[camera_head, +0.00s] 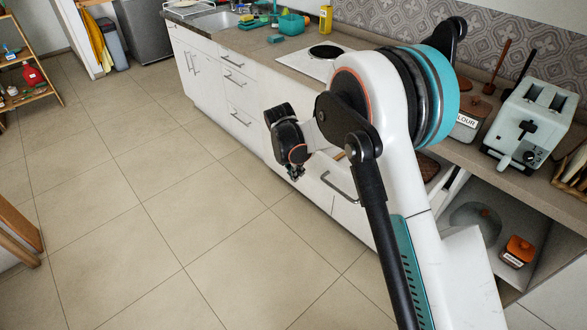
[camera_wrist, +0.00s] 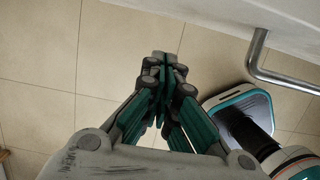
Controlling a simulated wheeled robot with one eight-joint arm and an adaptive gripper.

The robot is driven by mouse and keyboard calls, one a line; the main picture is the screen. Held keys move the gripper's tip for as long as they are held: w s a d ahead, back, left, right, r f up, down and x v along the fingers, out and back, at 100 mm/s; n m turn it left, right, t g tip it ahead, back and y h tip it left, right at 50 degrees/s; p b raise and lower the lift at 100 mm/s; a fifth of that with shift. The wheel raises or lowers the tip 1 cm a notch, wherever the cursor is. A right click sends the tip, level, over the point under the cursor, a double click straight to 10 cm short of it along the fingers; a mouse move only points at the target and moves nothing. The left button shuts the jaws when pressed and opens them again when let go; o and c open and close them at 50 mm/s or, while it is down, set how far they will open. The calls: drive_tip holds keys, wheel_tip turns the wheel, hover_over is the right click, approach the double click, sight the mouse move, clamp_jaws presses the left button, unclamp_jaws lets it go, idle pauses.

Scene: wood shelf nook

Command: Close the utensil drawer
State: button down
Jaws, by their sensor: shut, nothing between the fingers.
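A white drawer front (camera_head: 318,186) with a metal bar handle (camera_head: 338,188) is under the counter, partly behind my arm. It seems to stand out from the cabinet, and a small wood-toned strip shows above it; how far it is open is hard to tell. Its contents are hidden. My gripper (camera_head: 297,178) points down in front of the cabinets, just left of this drawer front. In the wrist view, my gripper (camera_wrist: 160,60) has its fingers together and empty over the floor. A white front (camera_wrist: 225,12) and its handle (camera_wrist: 258,58) are at the upper right, apart from the fingertips.
Closed white drawers (camera_head: 238,88) continue left along the cabinet row. An open shelf niche with an orange-lidded jar (camera_head: 517,251) is at right. The tiled floor (camera_head: 150,200) is clear.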

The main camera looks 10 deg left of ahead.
sight(305, 166)
drive_tip(key=shift+w+d+r+b, duration=0.2)
drive_tip(key=shift+w+d+b, duration=0.25)
drive_tip(key=shift+w+d, duration=0.85)
drive_tip(key=shift+w+a, duration=0.1)
drive_tip(key=shift+w, duration=0.05)
